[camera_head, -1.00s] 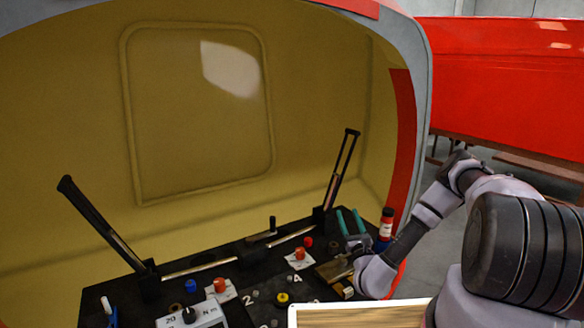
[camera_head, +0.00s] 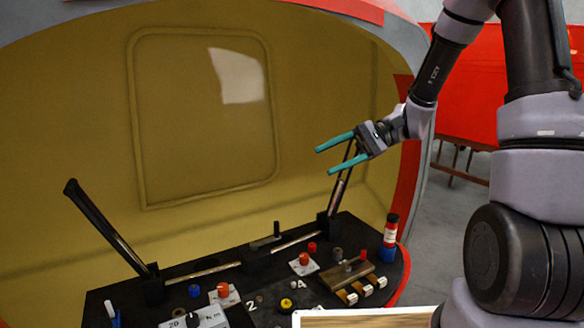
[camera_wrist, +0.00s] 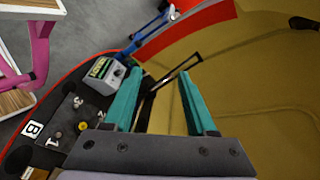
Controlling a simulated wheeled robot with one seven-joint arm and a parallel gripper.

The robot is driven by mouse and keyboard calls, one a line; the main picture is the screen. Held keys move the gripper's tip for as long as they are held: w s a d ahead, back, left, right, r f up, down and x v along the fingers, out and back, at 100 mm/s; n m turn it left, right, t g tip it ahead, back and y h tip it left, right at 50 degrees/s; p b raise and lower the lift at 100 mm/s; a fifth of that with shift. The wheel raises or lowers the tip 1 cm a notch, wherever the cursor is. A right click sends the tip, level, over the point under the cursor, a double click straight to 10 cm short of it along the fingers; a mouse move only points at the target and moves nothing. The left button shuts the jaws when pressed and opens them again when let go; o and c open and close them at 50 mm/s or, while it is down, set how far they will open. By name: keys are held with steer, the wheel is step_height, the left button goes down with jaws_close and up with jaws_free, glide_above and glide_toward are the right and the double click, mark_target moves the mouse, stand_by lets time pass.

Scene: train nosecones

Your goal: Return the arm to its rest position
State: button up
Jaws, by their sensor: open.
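My gripper (camera_head: 325,161) has two teal fingers, spread apart with nothing between them. In the head view my arm is raised at the right, and the gripper points left, in front of the yellow inner wall and above the black desk. The fingers overlap the upper part of the right black lever (camera_head: 343,185) in the picture; I cannot tell whether they touch it. In the wrist view my gripper (camera_wrist: 160,85) also shows open, with a dark rod in the background between the fingers.
A wood-topped table (camera_head: 365,319) is at the front. The wrist view shows a grey meter box (camera_wrist: 105,72) and a pink frame (camera_wrist: 38,50).

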steer(key=s+d+r+t+h, duration=0.4)
steer(key=d+r+t+h, duration=0.1)
steer(key=d+r+t, duration=0.1)
steer(key=s+d+r+t+h, duration=0.5)
steer(key=d+r+t+h, duration=0.1)
steer(key=d, duration=0.3)
steer(key=shift+d+r+h, duration=0.25)
steer(key=shift+d+h, duration=0.05)
steer(key=shift+s+a, duration=0.1)
